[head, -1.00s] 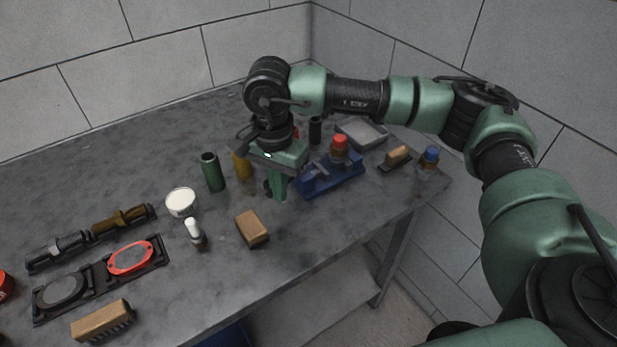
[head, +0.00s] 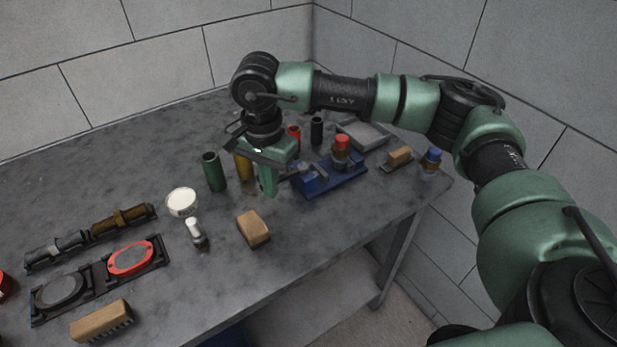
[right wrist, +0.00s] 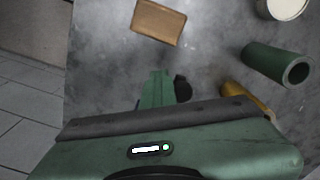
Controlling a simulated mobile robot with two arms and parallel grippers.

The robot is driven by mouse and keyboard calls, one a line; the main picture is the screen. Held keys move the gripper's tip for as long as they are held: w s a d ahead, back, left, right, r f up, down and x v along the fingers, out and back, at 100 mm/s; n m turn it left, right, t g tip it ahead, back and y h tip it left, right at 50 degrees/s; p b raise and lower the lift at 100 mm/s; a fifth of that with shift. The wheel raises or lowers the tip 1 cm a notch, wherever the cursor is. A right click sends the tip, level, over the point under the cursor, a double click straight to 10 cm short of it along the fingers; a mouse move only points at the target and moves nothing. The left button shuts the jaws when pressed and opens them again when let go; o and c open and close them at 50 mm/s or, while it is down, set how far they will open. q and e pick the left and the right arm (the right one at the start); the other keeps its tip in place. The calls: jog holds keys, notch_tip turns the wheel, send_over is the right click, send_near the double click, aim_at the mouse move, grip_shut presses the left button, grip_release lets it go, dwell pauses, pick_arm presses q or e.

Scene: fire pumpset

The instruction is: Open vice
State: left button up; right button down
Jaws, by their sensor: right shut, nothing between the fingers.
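The blue vice (head: 336,178) stands on the grey table towards its right end, with a bottle with a red cap (head: 341,150) at it. A grey bar-like part shows at the vice's left end, close to my gripper. My right gripper (head: 267,190) points down just left of the vice, its green fingers shut and empty. In the right wrist view the shut fingers (right wrist: 158,88) show over the table, with a black round part beside them that I cannot identify. The vice is not clearly seen in that view. My left gripper is not in view.
Near my right gripper stand a green cylinder (head: 213,172), a yellow one (head: 243,167) and a wooden block (head: 253,228). Behind the vice are a black cylinder (head: 317,130) and a grey tray (head: 362,134). A blue-capped bottle (head: 432,160) stands near the right edge.

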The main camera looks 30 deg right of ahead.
jog(key=shift+s+d+f, duration=0.1)
jog(key=shift+s+f, duration=0.1)
jog(key=shift+s, duration=0.05)
dwell(0.3)
jog(key=shift+s+d, duration=0.15)
jog(key=shift+s, duration=0.1)
jog(key=shift+s+d, duration=0.1)
jog(key=shift+s, duration=0.25)
notch_tip(320, 180, up, 7)
jog(key=p, duration=0.3)
jog(key=shift+w+r, duration=0.15)
dwell(0.7)
